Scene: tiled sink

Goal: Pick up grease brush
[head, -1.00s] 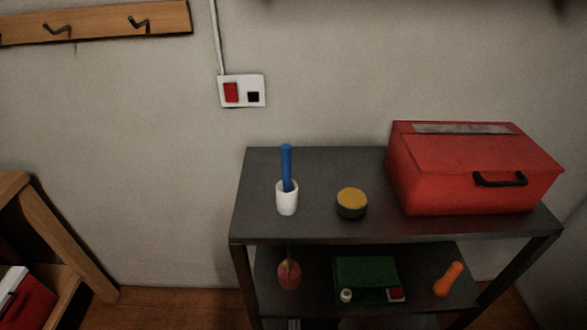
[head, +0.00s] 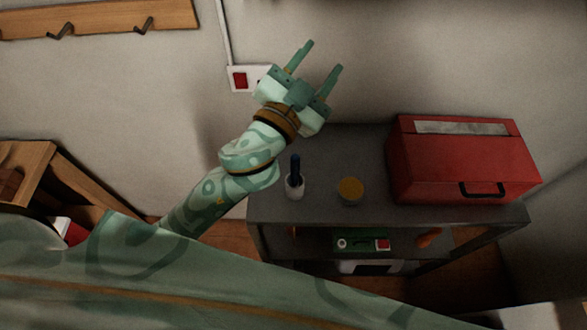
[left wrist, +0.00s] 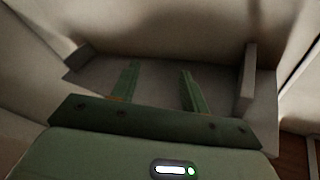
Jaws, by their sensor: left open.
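The grease brush (head: 295,168) shows as a blue handle standing upright in a small white cup (head: 296,190). Its lower end is hidden in the cup. The cup stands near the left side of the dark shelf top (head: 345,150). My left gripper (head: 323,56) is open, its fingers apart with nothing between them. In the head view it appears above the brush, pointing up and to the right, clear of it. In the left wrist view the two fingers (left wrist: 160,70) are spread, and no brush shows. My right gripper is not in view.
A round yellow-topped tin (head: 350,190) stands right of the cup. A red toolbox (head: 455,160) fills the right of the shelf top. A lower shelf holds a green box (head: 362,240) and an orange object (head: 429,238). A wall switch plate (head: 240,79) is behind my left arm.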

